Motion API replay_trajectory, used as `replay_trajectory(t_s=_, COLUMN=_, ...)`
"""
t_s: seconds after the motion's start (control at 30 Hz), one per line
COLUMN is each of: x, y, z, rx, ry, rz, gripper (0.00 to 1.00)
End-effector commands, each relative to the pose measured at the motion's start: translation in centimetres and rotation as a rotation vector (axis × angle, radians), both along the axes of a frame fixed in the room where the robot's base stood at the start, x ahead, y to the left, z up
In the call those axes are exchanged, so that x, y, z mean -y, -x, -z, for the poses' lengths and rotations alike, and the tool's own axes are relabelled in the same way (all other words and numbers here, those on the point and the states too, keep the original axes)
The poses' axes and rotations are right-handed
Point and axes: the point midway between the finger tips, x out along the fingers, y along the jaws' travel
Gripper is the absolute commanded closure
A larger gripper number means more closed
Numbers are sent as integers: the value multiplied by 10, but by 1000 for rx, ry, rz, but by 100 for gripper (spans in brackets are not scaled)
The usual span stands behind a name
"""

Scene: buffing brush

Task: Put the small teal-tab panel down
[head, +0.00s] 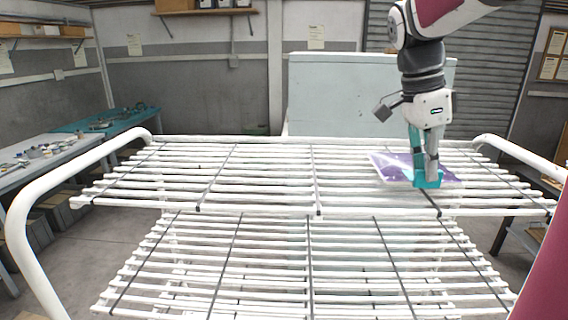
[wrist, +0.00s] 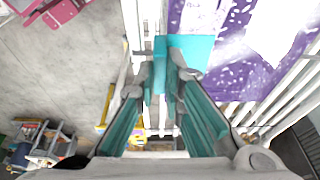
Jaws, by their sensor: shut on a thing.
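The small panel (head: 395,164) is purple with white patches and has a teal tab (head: 430,181) at its near edge. It lies flat over the right part of the white slatted rack's upper tier (head: 270,180); I cannot tell whether it touches the slats. My gripper (head: 425,176) points down and is shut on the teal tab. In the wrist view the fingertips (wrist: 164,80) close around the tab (wrist: 195,48), and the purple panel (wrist: 245,50) extends to the upper right. The fingers hide part of the tab.
The lower tier (head: 280,265) of the rack is bare, and the upper tier is clear left of the panel. Curved white rails (head: 40,200) rise at both sides. A pale cabinet (head: 340,95) stands behind. A cluttered workbench (head: 45,150) is at left.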

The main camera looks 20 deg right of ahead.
Motion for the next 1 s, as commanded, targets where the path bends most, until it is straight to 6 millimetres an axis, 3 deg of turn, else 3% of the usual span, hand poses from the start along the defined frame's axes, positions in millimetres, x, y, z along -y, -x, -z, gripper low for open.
replay_trajectory(t_s=0.2, x=0, y=2, z=26, rx=-3, ry=-1, rz=-1, gripper=100)
replay_trajectory(t_s=0.57, x=0, y=1, z=31, rx=-2, ry=-1, rz=0, gripper=100)
replay_trajectory(t_s=0.6, x=0, y=1, z=31, rx=-2, ry=-1, rz=0, gripper=86)
replay_trajectory(t_s=0.67, x=0, y=1, z=31, rx=-2, ry=-1, rz=0, gripper=72)
replay_trajectory(t_s=1.0, x=0, y=2, z=30, rx=-2, ry=-1, rz=0, gripper=70)
